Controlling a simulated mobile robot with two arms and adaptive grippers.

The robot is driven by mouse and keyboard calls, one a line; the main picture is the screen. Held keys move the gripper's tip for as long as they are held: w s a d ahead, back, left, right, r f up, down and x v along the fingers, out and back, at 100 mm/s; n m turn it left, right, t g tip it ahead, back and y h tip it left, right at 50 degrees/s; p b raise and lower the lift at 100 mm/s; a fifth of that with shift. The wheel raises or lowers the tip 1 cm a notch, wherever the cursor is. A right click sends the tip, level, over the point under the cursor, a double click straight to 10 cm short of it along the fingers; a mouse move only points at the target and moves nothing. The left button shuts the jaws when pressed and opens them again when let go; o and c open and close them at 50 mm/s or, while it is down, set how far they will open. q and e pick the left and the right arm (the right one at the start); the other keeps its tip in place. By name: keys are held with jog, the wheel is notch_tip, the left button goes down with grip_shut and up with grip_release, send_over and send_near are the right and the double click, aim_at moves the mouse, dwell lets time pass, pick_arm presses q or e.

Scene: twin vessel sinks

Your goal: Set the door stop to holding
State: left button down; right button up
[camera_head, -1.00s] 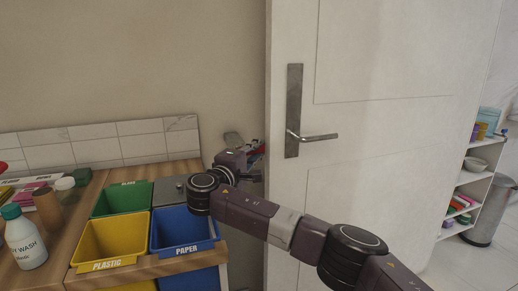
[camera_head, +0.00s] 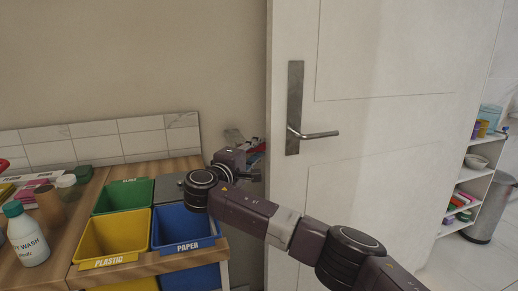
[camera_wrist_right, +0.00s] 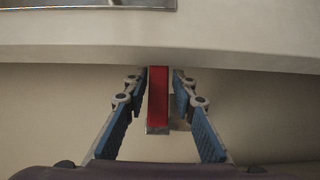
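The red bar (camera_wrist_right: 158,95) in the right wrist view looks like the door stop's lever. It ends in a small metal piece at its near end and meets the white door edge at its far end. My right gripper (camera_wrist_right: 160,78) has its two blue-padded fingers apart, one on each side of the bar, with narrow gaps visible. In the head view this gripper (camera_head: 257,148) is by the door's left edge, where a little red shows; the stop is mostly hidden there. The white door (camera_head: 385,130) stands beside it. My left gripper is out of view.
Left of my right arm is a wooden counter (camera_head: 58,250) with green, yellow and blue bins (camera_head: 183,225). A wash bottle (camera_head: 27,238) stands on it. The door handle (camera_head: 318,135) is above my arm. Shelves (camera_head: 470,190) are at the right.

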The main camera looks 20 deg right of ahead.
jog(key=v, duration=1.1)
jog(key=shift+f, duration=0.1)
